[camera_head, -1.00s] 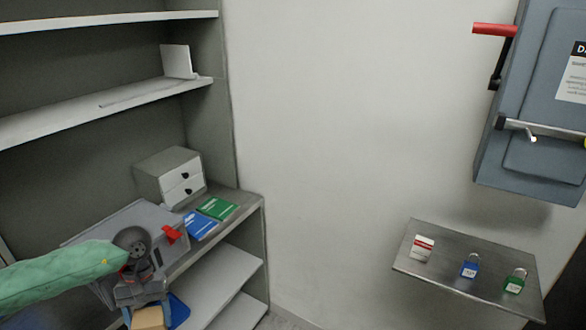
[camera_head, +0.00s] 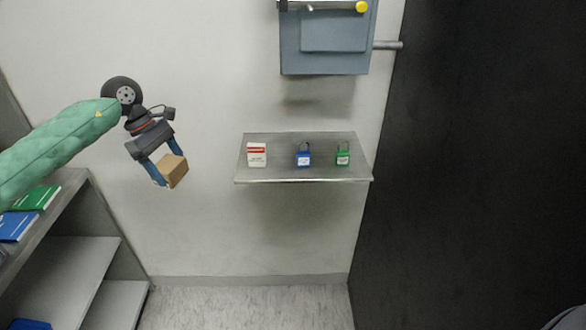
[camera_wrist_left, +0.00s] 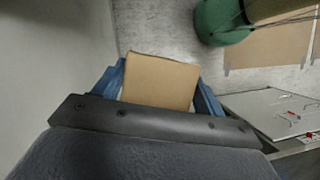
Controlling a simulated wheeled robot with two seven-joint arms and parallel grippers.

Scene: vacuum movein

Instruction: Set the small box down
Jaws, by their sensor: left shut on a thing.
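The small box (camera_head: 172,171) is plain brown and held in my left gripper (camera_head: 164,174), whose blue fingers are shut on it. In the head view it hangs in the air in front of the pale wall, left of the metal wall shelf (camera_head: 250,177) and apart from it. In the left wrist view the box (camera_wrist_left: 160,80) sits between the two blue fingers (camera_wrist_left: 160,90), with its lower part hidden by the dark gripper body. My right gripper is not in view.
On the metal shelf stand a white and red packet (camera_head: 257,155), a blue padlock (camera_head: 304,157) and a green padlock (camera_head: 343,157). A grey wall box (camera_head: 325,45) hangs above. A grey shelving unit (camera_head: 75,190) with blue and green books is at left. A dark panel (camera_head: 470,160) is at right.

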